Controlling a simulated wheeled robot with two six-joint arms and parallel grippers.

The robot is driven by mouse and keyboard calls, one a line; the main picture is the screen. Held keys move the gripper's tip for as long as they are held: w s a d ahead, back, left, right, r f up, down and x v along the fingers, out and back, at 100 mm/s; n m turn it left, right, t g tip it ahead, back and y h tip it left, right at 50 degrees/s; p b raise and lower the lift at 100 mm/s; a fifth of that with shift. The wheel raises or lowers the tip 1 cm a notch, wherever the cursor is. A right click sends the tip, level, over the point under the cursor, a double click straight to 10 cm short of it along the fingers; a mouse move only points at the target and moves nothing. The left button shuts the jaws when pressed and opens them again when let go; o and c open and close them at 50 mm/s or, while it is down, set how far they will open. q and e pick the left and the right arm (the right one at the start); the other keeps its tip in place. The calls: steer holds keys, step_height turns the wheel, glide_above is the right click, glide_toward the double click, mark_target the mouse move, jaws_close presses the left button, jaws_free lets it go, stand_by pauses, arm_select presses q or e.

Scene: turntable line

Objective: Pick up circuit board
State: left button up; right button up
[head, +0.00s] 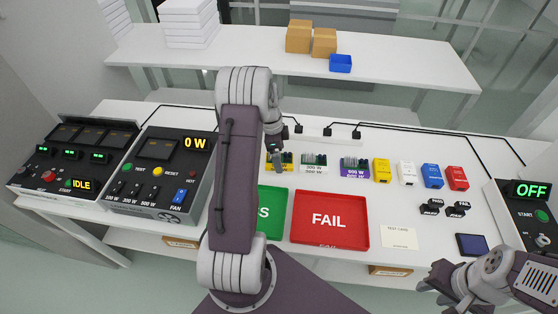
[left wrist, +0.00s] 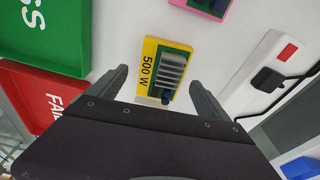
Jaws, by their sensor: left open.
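A green circuit board with a grey finned heat sink (left wrist: 171,72) sits in a yellow holder marked 500 W (left wrist: 150,52). In the head view this yellow holder (head: 287,167) is partly hidden by my left gripper (head: 279,158). In the left wrist view my left gripper (left wrist: 157,82) is open and empty, with its fingers on either side of the holder's lower end; contact cannot be told. More boards stand in a white holder (head: 313,169) and a purple holder (head: 355,173). My right gripper (head: 440,283) is at the lower right, away from the boards.
A red FAIL tray (head: 330,240) and a green tray (head: 270,225), partly behind my arm, lie in front. Yellow (head: 382,171), white (head: 407,174), blue (head: 432,176) and red (head: 457,178) blocks stand to the right. Control panels (head: 150,185) are at left. Cabled plugs (head: 327,131) sit behind.

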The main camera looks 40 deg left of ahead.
mark_target(285, 158)
arm_select(q)
steer(key=shift+w+f, duration=0.15)
steer(key=shift+f, duration=0.55)
steer(key=shift+r, duration=0.1)
steer(key=shift+c, duration=0.9)
steer(key=c, duration=1.5)
steer(key=shift+r, duration=0.1)
steer(key=r, duration=0.3)
steer(key=d+r, duration=0.1)
steer(key=shift+w+r, duration=0.25)
steer(key=shift+r, duration=0.05)
steer(key=w+d+r, duration=0.4)
steer(key=d+r, duration=0.2)
steer(key=d, duration=0.3)
steer(key=shift+w+d, duration=0.25)
steer(key=shift+w, duration=0.05)
